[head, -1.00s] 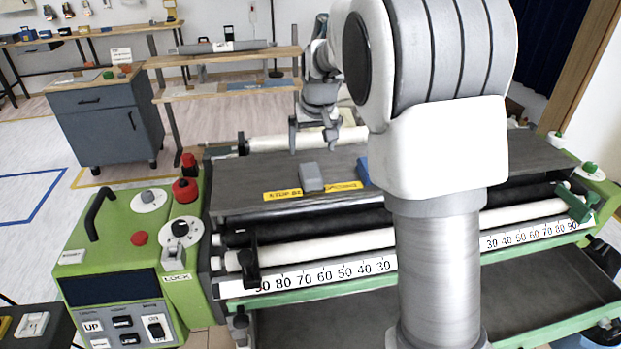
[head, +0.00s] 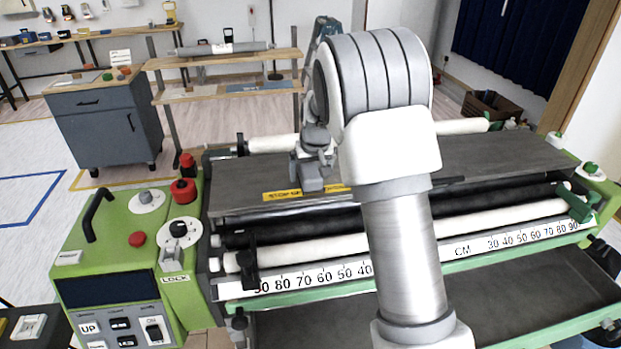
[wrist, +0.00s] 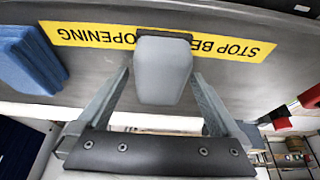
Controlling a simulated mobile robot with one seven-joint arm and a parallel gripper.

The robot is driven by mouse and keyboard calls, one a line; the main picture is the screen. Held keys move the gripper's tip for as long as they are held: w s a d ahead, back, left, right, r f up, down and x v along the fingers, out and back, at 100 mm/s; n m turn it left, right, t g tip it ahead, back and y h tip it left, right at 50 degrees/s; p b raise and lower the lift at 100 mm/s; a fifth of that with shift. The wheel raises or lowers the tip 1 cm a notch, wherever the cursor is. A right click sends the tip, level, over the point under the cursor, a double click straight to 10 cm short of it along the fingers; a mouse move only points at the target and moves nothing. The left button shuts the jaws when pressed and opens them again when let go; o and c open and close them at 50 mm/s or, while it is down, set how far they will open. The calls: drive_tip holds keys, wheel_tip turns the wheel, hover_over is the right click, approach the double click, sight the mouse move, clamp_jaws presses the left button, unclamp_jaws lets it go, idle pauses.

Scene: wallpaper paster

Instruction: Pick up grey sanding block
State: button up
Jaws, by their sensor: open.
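The grey sanding block (wrist: 163,68) lies on the machine's dark grey top, over the yellow warning strip (wrist: 85,35). In the head view the block (head: 312,184) shows just below my gripper (head: 313,158), partly covered by it. In the wrist view my gripper (wrist: 163,84) is open, with one finger on each side of the block's near end. Gaps show between fingers and block, so it is not clamped. Whether the fingers are down at the block's height is hard to tell.
A blue block (wrist: 28,62) lies beside the grey one on the same top; my arm hides it in the head view. The control panel (head: 125,245) with red knobs stands at left. Rollers (head: 310,250) run along the front. The top at right (head: 500,155) is clear.

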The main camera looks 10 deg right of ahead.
sight(309, 167)
drive_tip(key=c, duration=1.5)
drive_tip(key=shift+r, duration=0.15)
drive_tip(key=shift+r, duration=0.6)
wheel_tip(309, 167, up, 3)
drive_tip(key=shift+f, duration=0.1)
drive_tip(key=d+r, duration=0.2)
drive_tip(key=d, duration=0.2)
drive_tip(key=d+r, duration=0.2)
drive_tip(key=d, duration=0.1)
drive_tip(key=s+d+r+p, duration=0.1)
drive_tip(key=d+r, duration=0.2)
drive_tip(key=d, duration=0.1)
drive_tip(key=shift+d, duration=0.35)
drive_tip(key=shift+f, duration=0.1)
